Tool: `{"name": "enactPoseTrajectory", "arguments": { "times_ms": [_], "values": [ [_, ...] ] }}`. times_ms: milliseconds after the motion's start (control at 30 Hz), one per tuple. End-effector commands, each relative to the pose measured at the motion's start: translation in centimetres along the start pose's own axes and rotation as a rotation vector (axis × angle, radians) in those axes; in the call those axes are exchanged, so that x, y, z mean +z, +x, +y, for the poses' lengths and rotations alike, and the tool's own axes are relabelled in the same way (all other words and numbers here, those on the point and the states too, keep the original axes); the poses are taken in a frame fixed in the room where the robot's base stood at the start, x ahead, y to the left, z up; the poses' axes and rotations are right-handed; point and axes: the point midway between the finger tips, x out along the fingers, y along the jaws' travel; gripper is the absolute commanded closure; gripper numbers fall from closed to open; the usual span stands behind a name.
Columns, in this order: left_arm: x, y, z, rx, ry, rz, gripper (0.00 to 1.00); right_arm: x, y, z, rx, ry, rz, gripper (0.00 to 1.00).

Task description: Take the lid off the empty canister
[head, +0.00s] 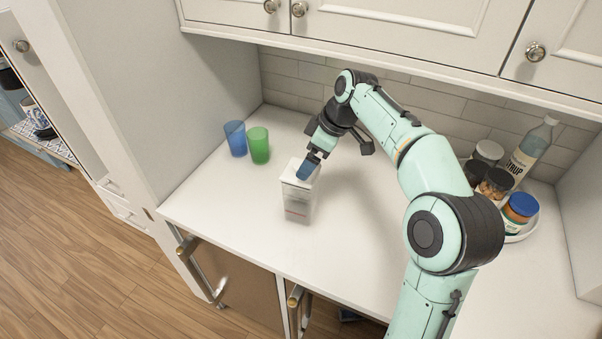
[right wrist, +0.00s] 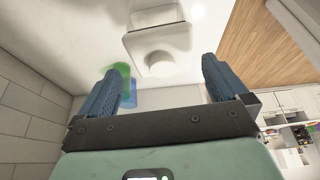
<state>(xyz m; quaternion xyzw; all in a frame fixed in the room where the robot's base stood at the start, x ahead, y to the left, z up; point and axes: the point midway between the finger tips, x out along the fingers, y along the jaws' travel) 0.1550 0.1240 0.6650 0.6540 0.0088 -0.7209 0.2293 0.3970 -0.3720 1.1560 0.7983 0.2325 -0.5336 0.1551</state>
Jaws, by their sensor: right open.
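The canister (head: 297,207) stands upright on the white counter, a pale, boxy container with faint reddish marking low on its front. Its white lid (head: 290,178) is on top; the right wrist view shows the lid (right wrist: 183,42) as a square with a round knob (right wrist: 160,65) in the middle. My right gripper (head: 309,167) is over the lid, with its blue fingers partly hiding it in the head view. In the right wrist view the gripper (right wrist: 163,76) is open, its fingers spread to either side of the knob; I cannot tell any contact. My left gripper is not in view.
A blue cup (head: 235,138) and a green cup (head: 258,145) stand left of the canister at the back. A round tray (head: 519,236) with several jars and a syrup bottle (head: 530,150) is at the right. Cabinets overhang the back. The counter front is clear.

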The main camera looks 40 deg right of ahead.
Motion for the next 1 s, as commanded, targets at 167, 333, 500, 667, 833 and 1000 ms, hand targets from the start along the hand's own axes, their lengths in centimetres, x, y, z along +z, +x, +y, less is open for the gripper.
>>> {"name": "enactPoseTrajectory", "arguments": {
  "times_ms": [167,333,500,667,833,1000],
  "values": [
    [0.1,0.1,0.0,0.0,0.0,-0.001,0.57,-0.2,2.3,-0.2,-0.004,0.0,-0.002,0.0],
    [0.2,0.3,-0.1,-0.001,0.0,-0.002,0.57,-0.3,4.6,-0.2,-0.003,0.0,-0.002,0.0],
    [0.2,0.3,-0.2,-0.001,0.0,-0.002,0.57,-0.3,5.1,-0.2,0.0,0.0,0.001,0.0],
    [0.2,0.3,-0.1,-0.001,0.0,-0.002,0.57,-0.3,5.1,-0.2,0.0,0.0,0.001,0.03],
    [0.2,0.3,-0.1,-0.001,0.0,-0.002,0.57,-0.3,5.1,-0.2,0.0,0.0,0.001,0.38],
    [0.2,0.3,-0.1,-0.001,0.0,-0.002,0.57,-0.3,5.0,-0.2,0.0,0.0,0.001,0.38]
  ]
}}
